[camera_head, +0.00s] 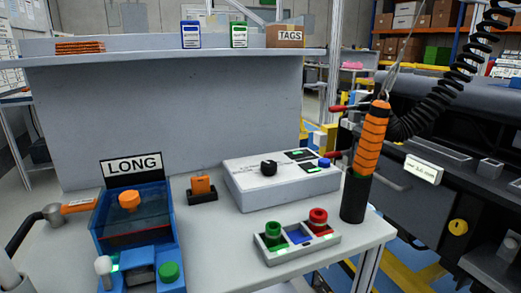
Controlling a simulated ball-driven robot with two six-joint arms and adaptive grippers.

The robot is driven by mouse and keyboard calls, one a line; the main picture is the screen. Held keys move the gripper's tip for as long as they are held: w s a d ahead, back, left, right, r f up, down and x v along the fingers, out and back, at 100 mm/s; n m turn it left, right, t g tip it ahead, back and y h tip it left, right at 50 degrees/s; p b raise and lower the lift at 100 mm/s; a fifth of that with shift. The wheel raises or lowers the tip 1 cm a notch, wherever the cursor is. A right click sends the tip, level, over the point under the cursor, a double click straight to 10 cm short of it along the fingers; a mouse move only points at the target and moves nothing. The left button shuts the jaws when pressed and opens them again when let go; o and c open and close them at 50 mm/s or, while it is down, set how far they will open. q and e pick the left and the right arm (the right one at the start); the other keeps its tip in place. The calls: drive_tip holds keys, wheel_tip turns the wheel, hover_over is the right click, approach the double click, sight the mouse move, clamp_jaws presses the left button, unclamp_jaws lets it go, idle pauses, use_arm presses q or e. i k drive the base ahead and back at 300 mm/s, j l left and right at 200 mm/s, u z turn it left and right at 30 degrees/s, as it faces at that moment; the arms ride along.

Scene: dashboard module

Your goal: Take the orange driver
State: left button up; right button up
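The orange driver (370,143) has a ridged orange grip. It stands nearly upright, leaning slightly right, at the right end of the grey table (215,232). Its lower end meets a black cylinder (354,197) standing on the table; I cannot tell whether that is a holder or the driver's own body. A hook and thin cable (393,72) run up from its top, with a black coiled cord beside it. Neither of my grippers is in view, and nothing is seen gripping the driver.
A control box (275,178) and a tray of red, blue and green buttons (297,238) stand left of the driver. A blue box marked LONG (130,225) is at left. A dark dashboard module (455,165) lies close on the right. A shelf (165,57) crosses the back.

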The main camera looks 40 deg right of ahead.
sight(372, 136)
drive_tip(key=z, duration=1.75)
